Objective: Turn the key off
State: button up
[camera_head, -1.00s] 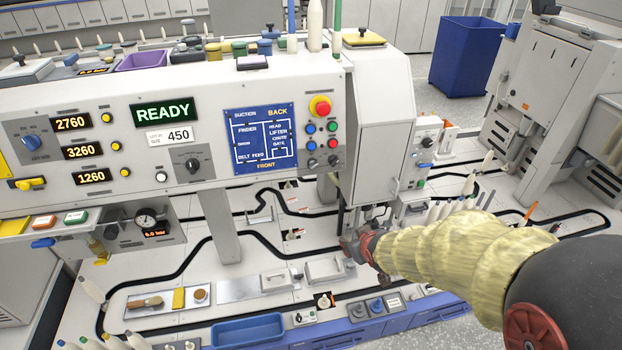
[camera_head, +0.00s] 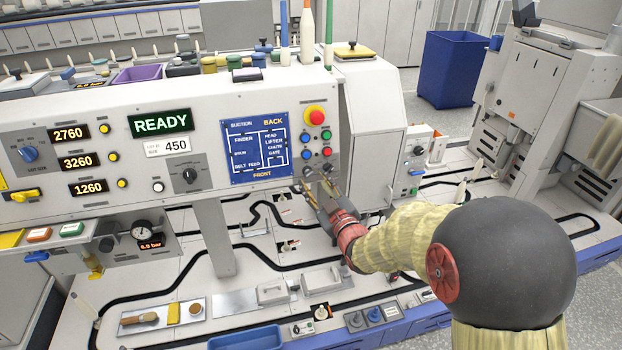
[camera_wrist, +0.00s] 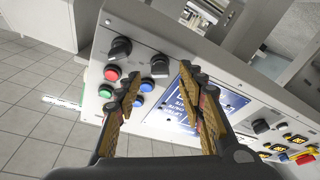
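Two small dark switches sit at the bottom of the button column on the white control panel. The left one (camera_head: 308,171) and the right one (camera_head: 327,167) show in the head view. In the wrist view they are two black knobs, one at the panel's corner (camera_wrist: 120,48) and one beside it (camera_wrist: 159,65). I cannot tell which is the key or its setting. My gripper (camera_head: 318,188) is just below these switches. In the wrist view my gripper (camera_wrist: 165,78) is open and empty, its fingers apart, with the panel beyond them.
A red emergency button (camera_head: 316,115) tops the button column. Left of it is a blue diagram plate (camera_head: 256,146), then a black selector (camera_head: 190,175). A grey housing (camera_head: 372,130) stands close to the right. Below lies the machine deck with a black track.

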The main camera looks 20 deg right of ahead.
aim_at(309, 174)
jog(key=w, duration=0.3)
jog(key=shift+w+a, duration=0.15)
jog(key=shift+a, duration=0.1)
jog(key=shift+c, duration=0.5)
grip_shut()
